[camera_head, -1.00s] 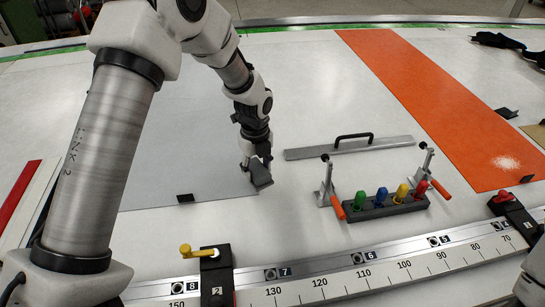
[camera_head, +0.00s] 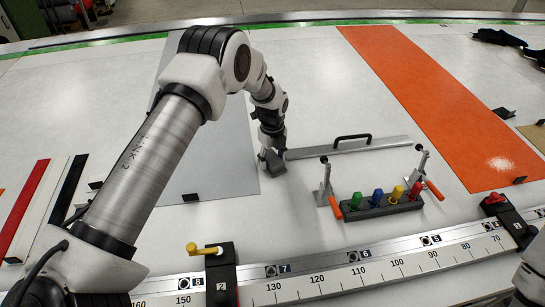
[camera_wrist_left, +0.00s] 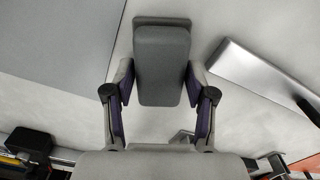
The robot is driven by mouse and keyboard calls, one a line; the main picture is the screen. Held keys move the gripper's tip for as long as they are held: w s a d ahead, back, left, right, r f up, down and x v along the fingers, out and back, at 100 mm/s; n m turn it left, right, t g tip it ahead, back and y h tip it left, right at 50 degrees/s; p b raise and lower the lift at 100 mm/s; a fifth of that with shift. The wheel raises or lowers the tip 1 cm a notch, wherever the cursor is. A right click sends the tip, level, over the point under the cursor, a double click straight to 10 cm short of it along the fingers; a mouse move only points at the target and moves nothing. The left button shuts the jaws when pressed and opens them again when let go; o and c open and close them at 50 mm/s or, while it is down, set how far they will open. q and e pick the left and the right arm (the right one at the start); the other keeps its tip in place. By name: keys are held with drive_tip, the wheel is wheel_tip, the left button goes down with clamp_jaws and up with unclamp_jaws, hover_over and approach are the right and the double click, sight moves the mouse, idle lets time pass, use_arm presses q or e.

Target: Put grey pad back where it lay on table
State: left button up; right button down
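The grey pad (camera_wrist_left: 162,62) is a dark grey rounded block in the left wrist view, between the two fingers. In the head view it shows small and dark (camera_head: 272,163) below the wrist. My left gripper (camera_wrist_left: 160,88) is shut on its sides; in the head view the gripper (camera_head: 270,150) is just right of the grey sheet's edge. The pad is over or on the white table (camera_head: 300,215); I cannot tell whether it touches. My right gripper is out of view; only a bit of white arm shows at the lower right.
A large grey sheet (camera_head: 215,150) lies left of the pad. A steel bar with a black handle (camera_head: 350,146) lies close to its right. Toggle clamps (camera_head: 326,190) and a rack with coloured pegs (camera_head: 381,206) stand nearer, before a scaled rail (camera_head: 350,280). An orange strip (camera_head: 440,100) lies right.

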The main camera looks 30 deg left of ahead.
sight(273, 158)
use_arm(q)
drive_tip(key=shift+o, duration=0.4)
drive_tip(key=shift+r, duration=0.1)
drive_tip(key=shift+w+r, duration=0.1)
drive_tip(key=shift+r, duration=0.1)
wheel_tip(273, 158, up, 12)
drive_tip(key=b, duration=0.4)
drive_tip(key=shift+f, duration=0.1)
